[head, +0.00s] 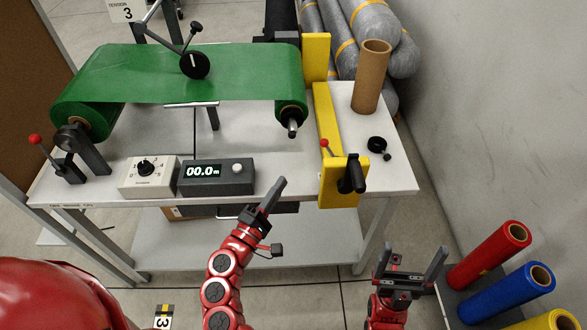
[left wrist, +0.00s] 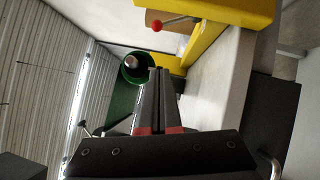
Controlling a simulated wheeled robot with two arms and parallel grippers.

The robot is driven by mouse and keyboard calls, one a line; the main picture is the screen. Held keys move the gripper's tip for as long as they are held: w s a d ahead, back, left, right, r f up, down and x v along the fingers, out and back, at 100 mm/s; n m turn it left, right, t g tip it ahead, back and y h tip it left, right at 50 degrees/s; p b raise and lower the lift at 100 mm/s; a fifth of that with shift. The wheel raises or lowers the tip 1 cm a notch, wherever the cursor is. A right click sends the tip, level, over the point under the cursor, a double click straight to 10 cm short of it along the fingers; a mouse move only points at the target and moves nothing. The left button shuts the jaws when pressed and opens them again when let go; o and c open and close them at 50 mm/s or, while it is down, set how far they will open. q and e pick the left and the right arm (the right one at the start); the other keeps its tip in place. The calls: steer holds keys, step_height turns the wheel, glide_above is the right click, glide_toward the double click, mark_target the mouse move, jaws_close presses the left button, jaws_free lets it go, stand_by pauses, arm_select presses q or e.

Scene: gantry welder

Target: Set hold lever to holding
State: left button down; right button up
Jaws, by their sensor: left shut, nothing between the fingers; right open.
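One lever with a red knob (head: 325,144) stands at the yellow bracket on the table's right side; its red ball (left wrist: 156,27) and thin rod also show in the left wrist view. Another red-knobbed lever (head: 37,141) leans on a black block at the table's left end. I cannot tell from any label which is the hold lever. My left gripper (head: 277,192) is shut and empty, in front of the table edge, left of the yellow bracket and apart from it. Its closed fingers (left wrist: 157,80) show in the left wrist view. My right gripper (head: 412,262) is open and empty, right of the table's front.
A green sheet (head: 185,75) runs between rollers on the table (head: 245,140). A dial box (head: 148,176) and a display reading 00.0 (head: 215,177) sit at its front edge. A black crank handle (head: 354,176) juts from the yellow bracket (head: 335,192). Coloured rolls (head: 490,255) stand right.

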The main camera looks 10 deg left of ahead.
arm_select(q)
steer(key=p, duration=0.3)
glide_toward(329, 151)
steer(key=w+a+r, duration=0.2)
steer(key=w+a, duration=0.2)
steer(key=w+d, duration=0.1)
steer(key=w+d+r+p, duration=0.1)
steer(key=d, duration=0.1)
steer(key=shift+w+d, duration=0.1)
steer(key=d+m+p, duration=0.1)
steer(key=p, duration=0.1)
steer(key=d+r+m+g+p, duration=0.1)
steer(key=p, duration=0.1)
steer(key=r+m+g+p, duration=0.1)
steer(key=p, duration=0.2)
steer(key=shift+w+d+r+m, duration=0.1)
steer(key=shift+w+d+m, duration=0.15)
steer(key=shift+d+m, duration=0.15)
